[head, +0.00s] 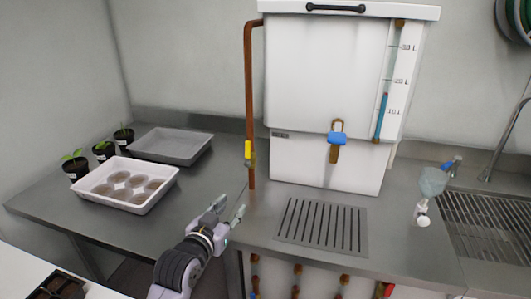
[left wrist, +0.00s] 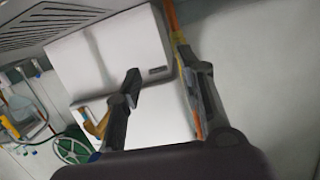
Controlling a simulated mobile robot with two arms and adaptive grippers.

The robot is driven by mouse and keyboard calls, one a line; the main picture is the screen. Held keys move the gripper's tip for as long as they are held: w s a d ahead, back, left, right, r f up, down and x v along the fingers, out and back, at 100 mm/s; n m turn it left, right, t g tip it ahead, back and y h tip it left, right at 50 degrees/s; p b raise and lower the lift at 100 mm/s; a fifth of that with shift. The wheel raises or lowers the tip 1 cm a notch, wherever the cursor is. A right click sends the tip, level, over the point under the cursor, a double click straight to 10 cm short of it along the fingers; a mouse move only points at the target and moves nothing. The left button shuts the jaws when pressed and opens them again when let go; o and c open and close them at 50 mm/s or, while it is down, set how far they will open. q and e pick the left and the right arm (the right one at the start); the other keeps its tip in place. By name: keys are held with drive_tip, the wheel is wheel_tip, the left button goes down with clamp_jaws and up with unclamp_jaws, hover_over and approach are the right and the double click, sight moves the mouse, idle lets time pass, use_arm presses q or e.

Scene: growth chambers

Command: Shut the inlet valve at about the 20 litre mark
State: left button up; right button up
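The white tank (head: 320,75) stands on the steel bench. A copper pipe (head: 248,85) runs down its left side and carries the inlet valve's yellow handle (head: 248,149), which lies upright along the pipe. On the sight gauge, the blue column (head: 382,117) tops out between the 10 and 20 litre marks, a little past halfway. My left gripper (head: 230,206) is open and empty, below and left of the valve, apart from it. In the left wrist view its fingers (left wrist: 162,72) stand apart, one overlapping the pipe (left wrist: 171,16). My right gripper is not in view.
A brass tap with a blue handle (head: 338,138) is on the tank's front, above a drain grate (head: 322,226). A white tray (head: 125,200), a grey tray (head: 172,158) and potted seedlings stand at left. A flask-like vessel (head: 432,185) stands near the sink at right.

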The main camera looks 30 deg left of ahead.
use_arm(q)
drive_tip(key=t+y, duration=0.1)
drive_tip(key=t, duration=0.1)
approach(247, 150)
drive_tip(key=shift+n, duration=0.3)
drive_tip(key=p+x, duration=0.2)
drive_tip(key=x, duration=0.5)
drive_tip(key=shift+w+r, duration=0.1)
drive_tip(key=shift+w, duration=0.15)
drive_tip(key=shift+x, duration=0.8)
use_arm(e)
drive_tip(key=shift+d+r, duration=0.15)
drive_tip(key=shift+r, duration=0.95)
use_arm(q)
drive_tip(key=shift+c, duration=0.6)
clamp_jaws()
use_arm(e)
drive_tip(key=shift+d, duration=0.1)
